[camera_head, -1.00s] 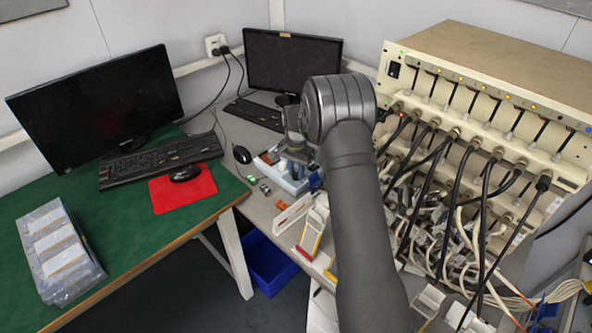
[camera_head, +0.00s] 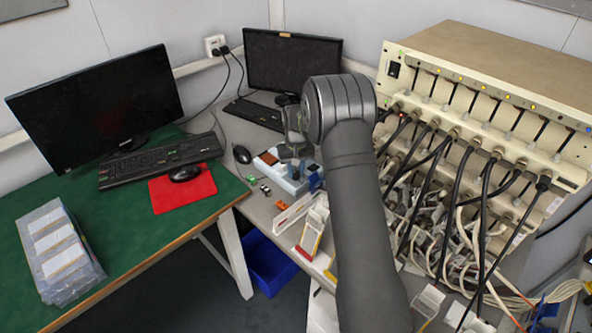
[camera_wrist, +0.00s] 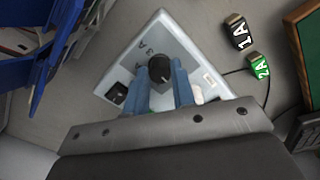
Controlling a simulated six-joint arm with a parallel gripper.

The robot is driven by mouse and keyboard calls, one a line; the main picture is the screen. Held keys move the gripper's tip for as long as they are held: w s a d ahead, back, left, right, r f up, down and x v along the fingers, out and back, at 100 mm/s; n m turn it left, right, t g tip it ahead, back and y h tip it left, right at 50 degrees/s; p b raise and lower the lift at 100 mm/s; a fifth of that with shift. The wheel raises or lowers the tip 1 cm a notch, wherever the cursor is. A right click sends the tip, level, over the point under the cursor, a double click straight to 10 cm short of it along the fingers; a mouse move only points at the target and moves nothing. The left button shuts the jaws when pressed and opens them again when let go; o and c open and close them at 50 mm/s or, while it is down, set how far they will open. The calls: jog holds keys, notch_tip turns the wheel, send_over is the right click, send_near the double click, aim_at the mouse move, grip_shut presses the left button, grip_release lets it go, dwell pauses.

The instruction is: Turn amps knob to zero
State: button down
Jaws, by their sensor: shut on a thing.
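In the wrist view, the round black knob (camera_wrist: 160,69) sits on top of a light grey box (camera_wrist: 129,62) with "3 A" printed beside it. My gripper (camera_wrist: 161,72) has its two blue fingers shut on the knob, one on each side. A light pointer line shows on the knob, but its exact setting is hard to read. In the head view, the white box (camera_head: 292,186) stands on the grey bench, partly hidden by my gripper (camera_head: 300,160). The knob is hidden there.
A blue rack-like object (camera_wrist: 62,50) is at the wrist view's left. A cable-filled battery tester (camera_head: 480,85) stands right of my arm. A mouse (camera_head: 242,154) lies left of the box.

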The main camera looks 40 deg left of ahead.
aim_at(296, 173)
jog(key=c, duration=2.2)
grip_release()
jog(key=shift+n, duration=0.4)
jog(key=c, duration=1.2)
grip_release()
notch_tip(296, 173, up, 18)
jog(key=shift+f, duration=0.25)
notch_tip(296, 173, down, 18)
jog(key=shift+r, duration=0.2)
